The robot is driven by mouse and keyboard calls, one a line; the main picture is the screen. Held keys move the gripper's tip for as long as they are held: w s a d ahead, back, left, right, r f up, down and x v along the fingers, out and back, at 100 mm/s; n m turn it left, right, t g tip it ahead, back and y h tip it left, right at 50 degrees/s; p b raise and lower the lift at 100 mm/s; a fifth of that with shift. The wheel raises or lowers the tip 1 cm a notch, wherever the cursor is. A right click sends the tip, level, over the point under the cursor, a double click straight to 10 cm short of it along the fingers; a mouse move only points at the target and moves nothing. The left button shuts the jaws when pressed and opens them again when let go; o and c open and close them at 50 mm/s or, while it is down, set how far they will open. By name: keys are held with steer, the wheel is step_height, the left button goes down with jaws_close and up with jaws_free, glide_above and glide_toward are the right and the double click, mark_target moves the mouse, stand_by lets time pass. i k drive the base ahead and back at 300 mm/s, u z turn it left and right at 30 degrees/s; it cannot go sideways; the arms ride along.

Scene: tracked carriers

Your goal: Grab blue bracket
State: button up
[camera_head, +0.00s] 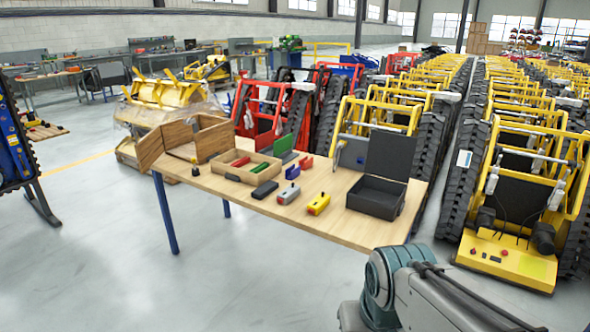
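A small blue bracket (292,172) stands on the wooden table (245,205), near the middle of the tabletop. Its exact shape is too small to make out. A red piece (306,162) is just behind it to the right, and a grey block with a red part (288,193) is in front of it. My arm comes in at the bottom right, in front of the table. My gripper is not in view, so I cannot see its state.
A wooden tray (229,177) with red and green pieces is left of the bracket. A dark block (265,189) and a yellow block (318,203) lie near the front edge. An open black case (374,203) stands right. Tracked yellow carriers (510,262) crowd the right; the floor left is open.

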mark_target(293, 172)
steer(key=z, duration=0.05)
steer(key=k, duration=0.45)
steer(key=u, duration=0.9)
steer(key=i, duration=1.6)
steer(key=u, duration=0.25)
steer(key=i, duration=1.45)
steer(key=z, duration=1.5)
steer(key=i, duration=1)
steer(key=z, duration=0.85)
